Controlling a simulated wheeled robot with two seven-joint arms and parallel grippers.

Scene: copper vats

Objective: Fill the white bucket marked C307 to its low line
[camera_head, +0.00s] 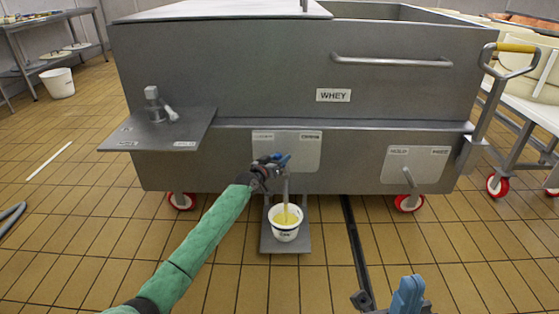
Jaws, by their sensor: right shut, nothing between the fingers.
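A white bucket (285,236) stands upright on a low grey platform (270,246) below the steel vat marked WHEY (250,80). It has small dark writing on its front, too small to read. Yellowish liquid shows inside it, and a pale stream runs down into it from the tap (286,182). The bucket's level line cannot be made out. My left gripper (274,163), on the green-sleeved arm, is at the tap's top; its fingers and the handle overlap, so its grip is unclear. My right gripper (408,296) is shut and empty at the bottom edge, away from the bucket.
A side shelf (160,132) with a small valve juts from the vat's left. Another outlet plate (415,168) is on the right. A dark floor channel (355,250) runs right of the bucket. Another white bucket (58,83) stands far left. A white cart is at right.

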